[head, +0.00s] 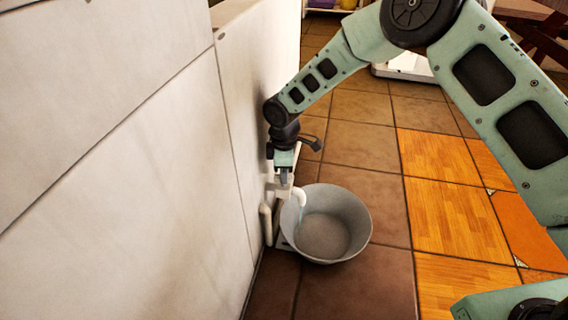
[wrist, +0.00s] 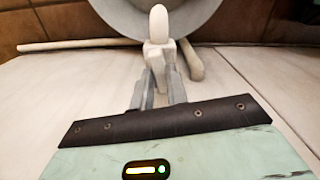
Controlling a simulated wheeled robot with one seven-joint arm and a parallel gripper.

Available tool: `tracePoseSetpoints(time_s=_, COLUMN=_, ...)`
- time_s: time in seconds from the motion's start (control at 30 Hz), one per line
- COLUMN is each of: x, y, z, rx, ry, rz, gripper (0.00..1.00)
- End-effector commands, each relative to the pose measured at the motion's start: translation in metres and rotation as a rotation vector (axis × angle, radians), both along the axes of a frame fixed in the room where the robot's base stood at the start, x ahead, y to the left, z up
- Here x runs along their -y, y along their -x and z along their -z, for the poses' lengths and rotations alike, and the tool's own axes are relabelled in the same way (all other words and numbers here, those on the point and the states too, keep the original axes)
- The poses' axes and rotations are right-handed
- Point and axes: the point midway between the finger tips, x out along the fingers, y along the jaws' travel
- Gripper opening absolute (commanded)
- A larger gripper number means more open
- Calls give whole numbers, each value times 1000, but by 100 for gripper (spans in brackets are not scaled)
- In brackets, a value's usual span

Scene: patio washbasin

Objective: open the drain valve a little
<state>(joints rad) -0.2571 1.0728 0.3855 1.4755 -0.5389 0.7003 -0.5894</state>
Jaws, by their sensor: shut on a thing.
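The white drain valve (head: 281,190) is on white pipework low beside the pale wall. A curved white spout (head: 299,194) reaches out from it over a grey basin (head: 358,217). A thin pale-blue streak, which looks like water, hangs below the spout into the basin. My gripper (head: 285,177) comes down from above and is shut on the valve. In the wrist view, the two grey fingers of my gripper (wrist: 158,88) close on either side of a white part of the valve (wrist: 158,55). The fingers hide much of the gripped part.
The pale wall (head: 190,150) stands close on the left of my gripper. A white pipe (head: 266,222) runs down beside the basin. Tiled floor (head: 365,145) lies open to the right. A white object (head: 405,68) stands at the back.

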Motion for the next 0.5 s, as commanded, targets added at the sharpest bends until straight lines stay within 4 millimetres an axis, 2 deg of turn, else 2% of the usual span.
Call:
tracePoseSetpoints(time_s=0.03, x=0, y=0, z=-4, rx=-1, ry=1, rz=-18, gripper=0)
tracePoseSetpoints(time_s=0.47, x=-1, y=0, z=0, rx=0, ry=-1, rz=-49, gripper=0)
tracePoseSetpoints(time_s=0.5, x=-1, y=0, z=0, rx=0, ry=-1, rz=-49, gripper=26)
